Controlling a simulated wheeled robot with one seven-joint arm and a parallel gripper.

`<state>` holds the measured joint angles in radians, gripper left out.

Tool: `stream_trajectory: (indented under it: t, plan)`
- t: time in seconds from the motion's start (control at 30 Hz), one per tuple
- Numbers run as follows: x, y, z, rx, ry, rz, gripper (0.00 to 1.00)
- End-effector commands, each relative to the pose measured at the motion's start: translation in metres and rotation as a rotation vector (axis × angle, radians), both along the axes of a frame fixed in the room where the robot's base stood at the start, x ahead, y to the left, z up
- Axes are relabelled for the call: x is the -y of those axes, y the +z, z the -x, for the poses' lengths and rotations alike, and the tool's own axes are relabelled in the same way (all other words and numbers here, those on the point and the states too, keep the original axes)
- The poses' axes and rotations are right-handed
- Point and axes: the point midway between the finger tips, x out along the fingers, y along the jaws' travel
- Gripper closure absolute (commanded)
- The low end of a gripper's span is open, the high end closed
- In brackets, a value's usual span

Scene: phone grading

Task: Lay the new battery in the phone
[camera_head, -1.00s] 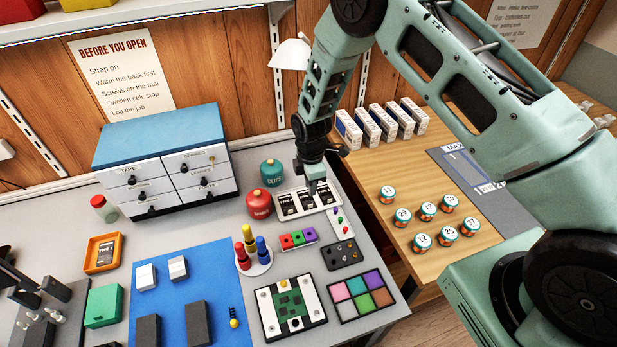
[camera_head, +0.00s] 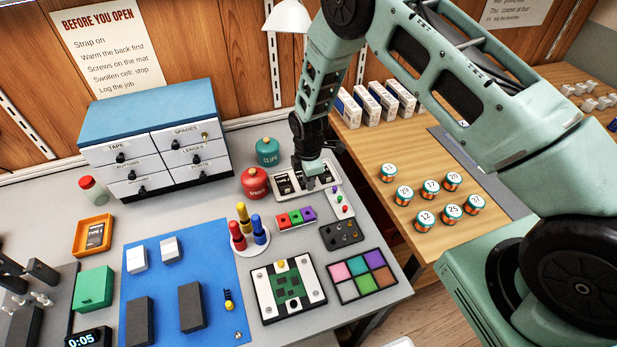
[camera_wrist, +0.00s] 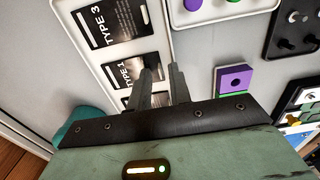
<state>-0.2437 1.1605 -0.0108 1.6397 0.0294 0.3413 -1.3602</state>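A white battery tray (camera_head: 333,183) stands at the back right of the grey bench. It holds several flat black batteries; in the wrist view one is labelled TYPE 3 (camera_wrist: 118,20) and another TYPE 1 (camera_wrist: 133,70). A third is partly hidden behind my fingers. My gripper (camera_head: 313,186) hangs over the tray's front edge. In the wrist view its fingers (camera_wrist: 160,68) are apart with nothing seen between them. A black-and-white frame with a green board (camera_head: 288,287) lies at the front; I cannot tell for certain that it is the phone.
Red (camera_head: 254,183) and teal (camera_head: 267,151) jars stand left of the battery tray. A blue mat (camera_head: 205,250) has free room.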

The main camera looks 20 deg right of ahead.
Motion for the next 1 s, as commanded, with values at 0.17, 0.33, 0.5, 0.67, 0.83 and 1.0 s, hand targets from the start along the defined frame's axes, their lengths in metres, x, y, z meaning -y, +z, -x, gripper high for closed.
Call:
stream_trajectory:
  t: [0.17, 0.33, 0.5, 0.67, 0.83, 1.0]
  plan:
    - [0.0, 0.0, 0.0, 0.0, -0.001, 0.0, 0.8]
    - [0.0, 0.0, 0.0, 0.0, -0.001, 0.0, 1.0]
    - [0.0, 0.0, 0.0, 0.0, -0.001, 0.0, 1.0]
    - [0.0, 0.005, 0.0, 0.0, -0.001, 0.0, 1.0]
    - [0.0, 0.013, 0.0, 0.0, -0.002, -0.001, 1.0]
    - [0.0, 0.021, 0.0, 0.0, -0.002, 0.0, 1.0]
